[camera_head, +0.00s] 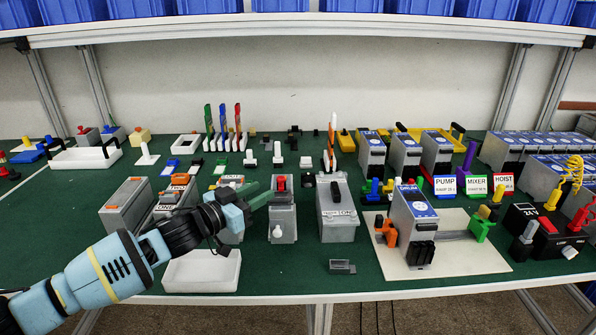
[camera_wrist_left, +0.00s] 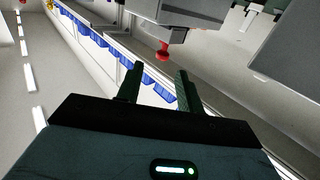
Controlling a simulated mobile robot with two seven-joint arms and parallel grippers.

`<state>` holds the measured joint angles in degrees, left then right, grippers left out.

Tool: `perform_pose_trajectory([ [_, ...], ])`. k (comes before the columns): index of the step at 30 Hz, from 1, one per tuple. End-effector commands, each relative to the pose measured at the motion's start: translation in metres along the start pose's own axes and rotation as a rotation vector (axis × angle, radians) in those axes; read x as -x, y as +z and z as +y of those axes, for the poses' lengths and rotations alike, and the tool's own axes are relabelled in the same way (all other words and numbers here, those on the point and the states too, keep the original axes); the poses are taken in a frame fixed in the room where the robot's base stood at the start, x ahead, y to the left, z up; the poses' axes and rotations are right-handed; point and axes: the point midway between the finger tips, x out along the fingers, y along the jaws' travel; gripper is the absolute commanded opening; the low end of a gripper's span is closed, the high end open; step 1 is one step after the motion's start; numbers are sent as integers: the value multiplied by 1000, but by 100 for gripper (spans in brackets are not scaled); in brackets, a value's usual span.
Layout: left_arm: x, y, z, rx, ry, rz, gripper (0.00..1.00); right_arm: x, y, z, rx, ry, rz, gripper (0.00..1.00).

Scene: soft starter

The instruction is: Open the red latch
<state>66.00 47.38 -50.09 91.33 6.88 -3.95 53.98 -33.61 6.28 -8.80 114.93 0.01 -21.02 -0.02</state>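The red latch (camera_head: 282,183) sits at the top of a narrow grey housing (camera_head: 283,222) in the middle of the bench. My left gripper (camera_head: 262,193) has dark green fingers and is just left of the latch, apart from it. In the left wrist view the left gripper (camera_wrist_left: 157,80) is open, with nothing between its fingers. A red knob-like part (camera_wrist_left: 162,51), which looks like the latch, shows beyond the fingertips. My right gripper is in neither view.
Grey housings stand on both sides: one with orange parts (camera_head: 177,193) on the left, a larger one (camera_head: 337,210) on the right. A white tray (camera_head: 202,271) lies below my left arm. A blue-and-white unit (camera_head: 412,215) stands on a pale board further right.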

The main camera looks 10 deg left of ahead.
Motion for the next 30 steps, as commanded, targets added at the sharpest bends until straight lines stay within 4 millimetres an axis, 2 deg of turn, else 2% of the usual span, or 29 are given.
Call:
perform_pose_trajectory([
  [8,2,0,-4,-6,-6,-3,37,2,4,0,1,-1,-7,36],
  [13,-4,-1,-5,-5,-7,-1,37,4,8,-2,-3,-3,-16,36],
  [24,-54,-1,-4,-6,-5,-1,37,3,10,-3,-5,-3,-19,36],
  [30,-71,0,-4,-6,-6,-2,37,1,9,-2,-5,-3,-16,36],
])
